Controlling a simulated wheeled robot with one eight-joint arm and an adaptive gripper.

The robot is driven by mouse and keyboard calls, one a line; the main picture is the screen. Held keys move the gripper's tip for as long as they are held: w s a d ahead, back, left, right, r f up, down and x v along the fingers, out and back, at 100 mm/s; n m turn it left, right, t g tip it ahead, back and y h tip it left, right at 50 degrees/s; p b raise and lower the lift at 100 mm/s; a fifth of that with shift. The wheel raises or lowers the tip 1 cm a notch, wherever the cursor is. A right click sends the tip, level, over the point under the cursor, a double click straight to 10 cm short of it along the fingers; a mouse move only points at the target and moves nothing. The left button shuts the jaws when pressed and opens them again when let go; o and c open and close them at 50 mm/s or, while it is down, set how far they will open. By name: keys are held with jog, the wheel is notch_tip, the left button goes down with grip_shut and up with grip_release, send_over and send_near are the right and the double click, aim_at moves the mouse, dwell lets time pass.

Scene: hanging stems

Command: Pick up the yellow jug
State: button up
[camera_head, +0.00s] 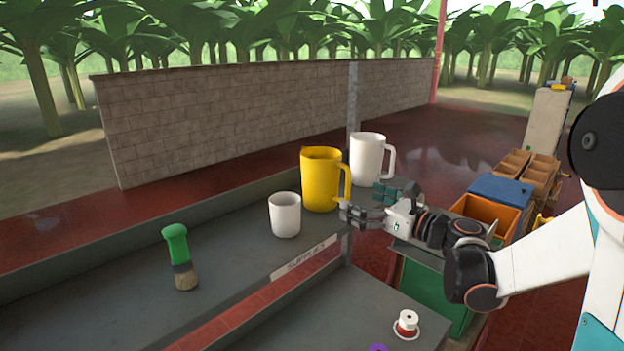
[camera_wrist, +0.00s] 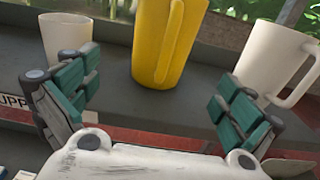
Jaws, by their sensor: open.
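The yellow jug (camera_head: 321,181) stands upright on the grey counter in the head view, its handle on the right side, toward my gripper. It also shows in the wrist view (camera_wrist: 158,45), ahead of and between my fingers, with its handle facing the camera and its top cut off. My gripper (camera_head: 366,204) is open and empty, just right of the jug and near its handle. In the wrist view my gripper (camera_wrist: 155,92) has its green-padded fingers spread wide, apart from the jug.
A white cup (camera_head: 285,215) stands left of the jug, and a white jug (camera_head: 366,160) stands behind it to the right. A green-handled brush (camera_head: 179,258) stands farther left. The grey counter (camera_head: 110,290) is mostly clear. An orange crate (camera_head: 490,210) is at the right.

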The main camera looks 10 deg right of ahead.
aim_at(324, 184)
jog(key=p+x, duration=0.1)
jog(key=x, duration=1.1)
jog(key=shift+w+p, duration=0.3)
jog(key=shift+d, duration=0.1)
jog(key=c, duration=1.1)
